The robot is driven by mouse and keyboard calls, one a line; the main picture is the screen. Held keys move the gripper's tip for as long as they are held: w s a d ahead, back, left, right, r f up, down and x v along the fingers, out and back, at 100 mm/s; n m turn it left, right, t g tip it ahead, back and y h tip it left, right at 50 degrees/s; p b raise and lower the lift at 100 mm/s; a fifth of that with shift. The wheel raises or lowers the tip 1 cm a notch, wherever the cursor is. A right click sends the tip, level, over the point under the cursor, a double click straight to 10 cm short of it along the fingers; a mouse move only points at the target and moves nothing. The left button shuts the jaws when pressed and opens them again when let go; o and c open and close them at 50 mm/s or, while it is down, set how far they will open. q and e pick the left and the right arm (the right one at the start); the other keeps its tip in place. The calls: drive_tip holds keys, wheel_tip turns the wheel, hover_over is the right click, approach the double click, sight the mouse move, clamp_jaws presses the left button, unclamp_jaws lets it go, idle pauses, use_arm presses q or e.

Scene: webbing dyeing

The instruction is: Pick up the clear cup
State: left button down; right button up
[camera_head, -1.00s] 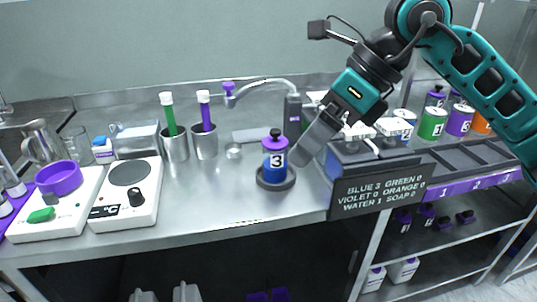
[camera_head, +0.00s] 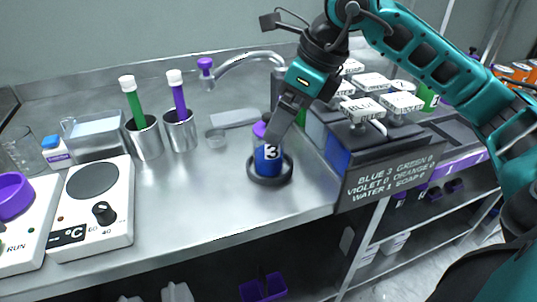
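A taller clear glass (camera_head: 22,153) stands at the far left, partly cut by the frame edge. My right gripper (camera_head: 272,138) comes down from the upper right, its fingers overlapping the top of a blue bottle marked 3 (camera_head: 267,160). The bottle stands upright in a dark round holder (camera_head: 270,181). I see the fingers side-on, so I cannot tell whether they are open or touch the bottle. My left gripper is out of view.
Two metal beakers hold a green-handled (camera_head: 145,140) and a purple-handled tool (camera_head: 180,130). A faucet (camera_head: 245,58) arches behind. A hotplate (camera_head: 95,205) is at left; the labelled dispenser rack (camera_head: 385,180) is at right. The counter front centre is clear.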

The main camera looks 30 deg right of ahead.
sight(269, 150)
drive_tip(key=f, duration=0.1)
drive_tip(key=w+a+f, duration=0.1)
drive_tip(key=w+f, duration=0.1)
drive_tip(key=shift+w+a+f, duration=0.1)
drive_tip(key=shift+a+f, duration=0.25)
drive_tip(key=shift+a, duration=0.05)
drive_tip(key=shift+w+f, duration=0.15)
drive_tip(key=shift+f, duration=0.25)
drive_tip(key=c, duration=1.2)
